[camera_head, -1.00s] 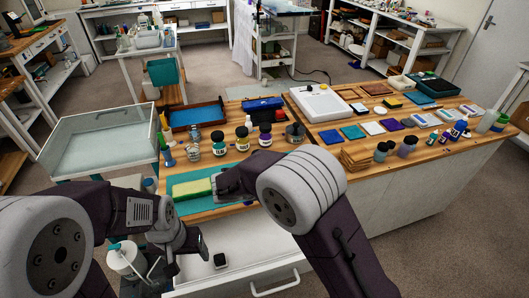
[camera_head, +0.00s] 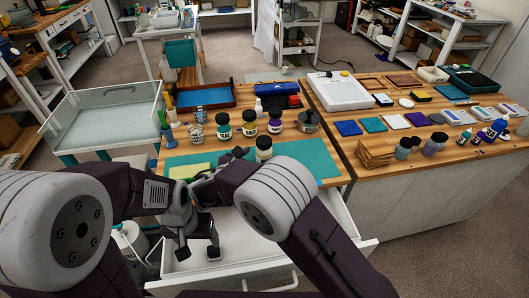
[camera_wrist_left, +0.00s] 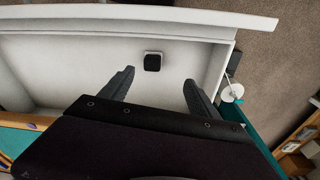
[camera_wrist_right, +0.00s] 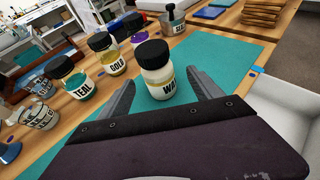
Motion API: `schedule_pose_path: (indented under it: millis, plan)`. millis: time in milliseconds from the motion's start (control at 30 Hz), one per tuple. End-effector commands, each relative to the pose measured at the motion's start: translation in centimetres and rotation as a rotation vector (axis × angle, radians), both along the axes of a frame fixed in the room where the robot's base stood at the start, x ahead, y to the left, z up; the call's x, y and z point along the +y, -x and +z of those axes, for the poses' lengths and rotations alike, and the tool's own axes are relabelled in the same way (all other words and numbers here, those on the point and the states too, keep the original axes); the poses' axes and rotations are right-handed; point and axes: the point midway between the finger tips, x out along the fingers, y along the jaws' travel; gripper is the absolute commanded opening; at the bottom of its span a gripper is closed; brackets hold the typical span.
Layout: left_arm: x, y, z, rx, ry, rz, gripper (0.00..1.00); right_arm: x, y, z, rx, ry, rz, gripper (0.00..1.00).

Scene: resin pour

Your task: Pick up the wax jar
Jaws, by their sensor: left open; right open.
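The wax jar (camera_head: 264,149) stands upright on the teal mat (camera_head: 315,155), in front of the other jars. It has a black lid and a cream body, and its label shows "WA" in the right wrist view (camera_wrist_right: 157,72). My right gripper (camera_wrist_right: 160,82) is open and empty, pointing at the jar. The jar appears between its fingertips there; contact is not visible. In the head view my right arm partly hides that gripper. My left gripper (camera_wrist_left: 157,80) is open over the open white drawer (camera_wrist_left: 95,50), with a small black-topped item (camera_wrist_left: 152,62) beyond its fingers.
Jars labelled teal (camera_wrist_right: 70,78) and gold (camera_wrist_right: 106,54), a purple-marked jar (camera_head: 275,122) and a tin (camera_head: 309,122) stand behind the wax jar. A yellow-green block (camera_head: 188,171) lies on the mat's left. Wooden pieces (camera_head: 376,152) lie to the right.

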Motion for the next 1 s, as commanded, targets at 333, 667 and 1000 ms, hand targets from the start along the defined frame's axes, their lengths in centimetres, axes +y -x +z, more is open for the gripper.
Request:
schedule_pose_path:
  millis: [333, 667, 1000]
  plan:
    - [0.0, 0.0, -0.1, 0.0, 0.0, 0.0, 0.71, -1.7, -3.2, -1.4, 0.0, -0.002, -0.002, 0.74]
    - [0.0, 0.0, -0.1, 0.0, 0.0, 0.0, 0.71, -3.6, -7.4, -3.0, 0.001, -0.001, -0.002, 0.74]
    - [0.0, 0.0, -0.1, 0.0, 0.0, 0.0, 0.71, -3.6, -7.5, -3.0, 0.001, -0.001, -0.001, 0.44]
